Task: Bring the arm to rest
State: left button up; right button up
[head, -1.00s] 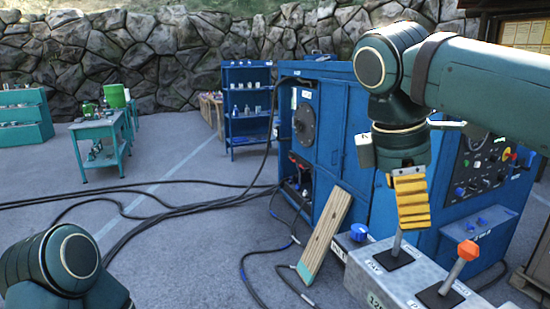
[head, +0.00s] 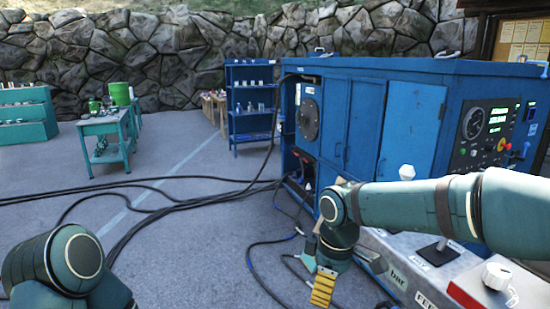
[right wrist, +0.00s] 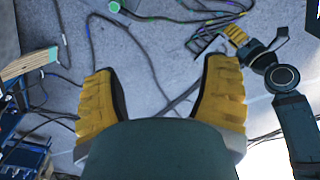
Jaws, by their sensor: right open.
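My right gripper (head: 323,287) hangs low in front of the grey lever box (head: 462,262), with its yellow finger pads pointing down.
A second white-knobbed lever (head: 497,275) stands at lower right, near my right arm. The blue cabinet (head: 362,125) stands behind. Black cables (head: 150,190) cross the floor.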

jog(key=s+a+f+m+y+b, duration=0.1)
jog(key=s+a+f+m+y, duration=0.15)
jog(key=f, duration=0.95)
jog(key=s+a+f+m+y+b, duration=0.15)
jog(key=f+m, duration=0.25)
jog(key=f, duration=0.8)
jog(key=s+d+f+m+t+b, duration=0.1)
jog(key=s+d+f+m+b, duration=0.2)
jog(key=s+f+m, duration=0.5)
notch_tip(320, 180, down, 6)
jog(key=shift+s+d+f+t+h, duration=0.2)
jog(key=shift+s+t+h, duration=0.15)
jog(key=shift+s, duration=0.7)
